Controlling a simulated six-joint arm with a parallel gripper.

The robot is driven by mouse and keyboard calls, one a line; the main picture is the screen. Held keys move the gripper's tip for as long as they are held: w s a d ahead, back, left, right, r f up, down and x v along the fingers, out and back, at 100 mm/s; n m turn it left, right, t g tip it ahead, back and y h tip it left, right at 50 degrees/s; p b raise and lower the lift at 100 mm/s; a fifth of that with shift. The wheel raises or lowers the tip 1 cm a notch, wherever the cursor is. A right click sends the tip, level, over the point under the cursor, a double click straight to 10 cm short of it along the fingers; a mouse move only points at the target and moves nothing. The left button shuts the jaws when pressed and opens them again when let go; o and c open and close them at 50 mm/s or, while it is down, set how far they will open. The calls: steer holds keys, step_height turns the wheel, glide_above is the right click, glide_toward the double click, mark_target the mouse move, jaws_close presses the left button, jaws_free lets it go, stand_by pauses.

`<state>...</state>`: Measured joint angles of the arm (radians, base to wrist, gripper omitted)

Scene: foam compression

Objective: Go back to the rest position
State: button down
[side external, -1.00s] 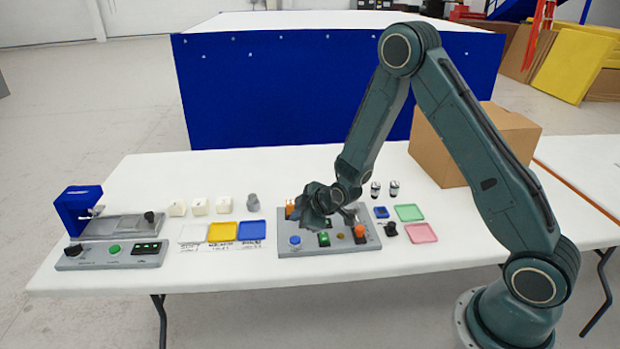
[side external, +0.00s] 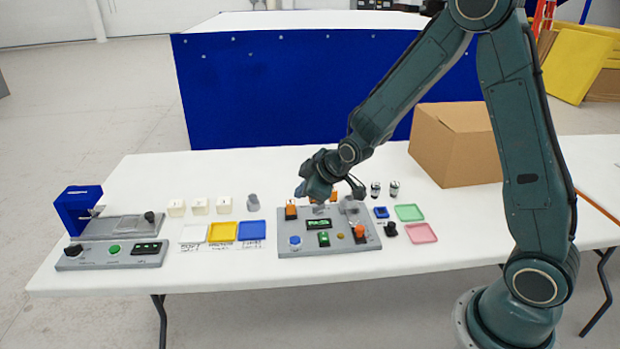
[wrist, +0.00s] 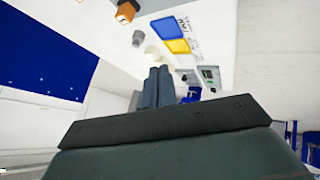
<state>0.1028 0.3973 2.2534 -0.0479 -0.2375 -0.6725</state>
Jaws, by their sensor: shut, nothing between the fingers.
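My gripper (side external: 301,190) is above the back left part of a grey test panel (side external: 285,215) in the side view. It is tilted toward the left and holds nothing. In the wrist view its two fingers (wrist: 158,86) lie side by side, shut. The panel carries a lit green display (side external: 318,225), a blue button (side external: 295,240), a green switch (side external: 324,239) and orange parts (side external: 360,233). The display seems to read PASS. My gripper hides part of the panel's back edge.
Left of the panel are blue (side external: 252,230), yellow (side external: 223,231) and white trays, white cubes (side external: 200,206) and a grey weight (side external: 253,203). A second grey station (side external: 110,250) stands far left. Right are small cylinders, green and pink trays (side external: 421,233) and a cardboard box (side external: 455,145).

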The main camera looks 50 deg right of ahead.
steer(key=s+a+r+m+g, duration=0.1)
steer(key=s+a+r+m, duration=0.2)
steer(key=s+r, duration=1)
steer(key=s+r+m+g, duration=0.1)
steer(key=s+r, duration=0.1)
steer(key=s, duration=0.6)
steer(key=s+r+m, duration=0.2)
steer(key=s, duration=0.6)
steer(key=shift+s+a+m+g, duration=0.3)
steer(key=shift+a+g, duration=0.05)
steer(key=shift+g, duration=0.05)
